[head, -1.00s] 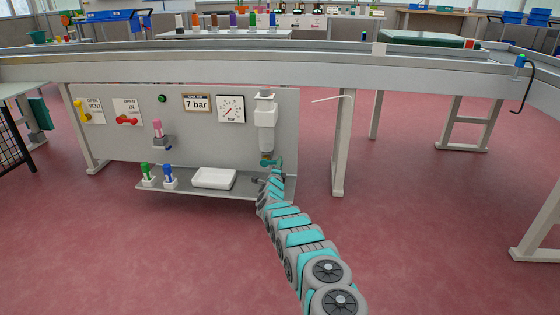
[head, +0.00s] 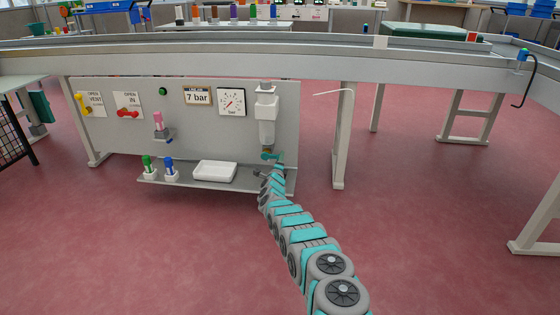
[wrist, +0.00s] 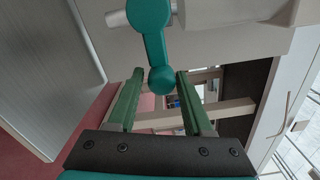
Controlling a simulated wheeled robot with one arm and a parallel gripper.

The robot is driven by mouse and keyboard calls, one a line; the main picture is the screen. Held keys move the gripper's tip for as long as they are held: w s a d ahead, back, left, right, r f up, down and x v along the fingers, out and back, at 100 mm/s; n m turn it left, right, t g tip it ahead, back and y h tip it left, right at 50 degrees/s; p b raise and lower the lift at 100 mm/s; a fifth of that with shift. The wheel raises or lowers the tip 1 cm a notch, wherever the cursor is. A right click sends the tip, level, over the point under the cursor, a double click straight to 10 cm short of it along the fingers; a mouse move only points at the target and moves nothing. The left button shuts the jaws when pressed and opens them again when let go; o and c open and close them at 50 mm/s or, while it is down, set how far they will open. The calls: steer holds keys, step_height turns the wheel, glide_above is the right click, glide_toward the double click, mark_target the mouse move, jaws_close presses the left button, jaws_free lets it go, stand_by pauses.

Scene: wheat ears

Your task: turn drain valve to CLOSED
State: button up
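The drain valve's teal lever (wrist: 153,40) fills the top middle of the wrist view, with its round pivot at the top and its knob end lower down. My gripper (wrist: 156,76) is open, with one green finger on each side of the knob end. A gap shows on both sides, so the fingers are not shut on it. In the head view the teal lever (head: 268,156) is small, under the white filter bowl (head: 266,108). My arm reaches it from the lower right, and its end hides part of the valve. No CLOSED mark is legible.
The grey panel (head: 200,130) carries a red handle (head: 127,113), a yellow handle (head: 83,104), a gauge (head: 231,102) and a "7 bar" sign (head: 197,96). A table leg (head: 342,140) stands to the right.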

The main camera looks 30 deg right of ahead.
steer(key=shift+o, duration=1.2)
steer(key=shift+a, duration=0.1)
steer(key=p+v, duration=0.1)
steer(key=v, duration=0.6)
steer(key=shift+s+a+p, duration=0.2)
steer(key=shift+s+p, duration=0.1)
steer(key=shift+s, duration=0.05)
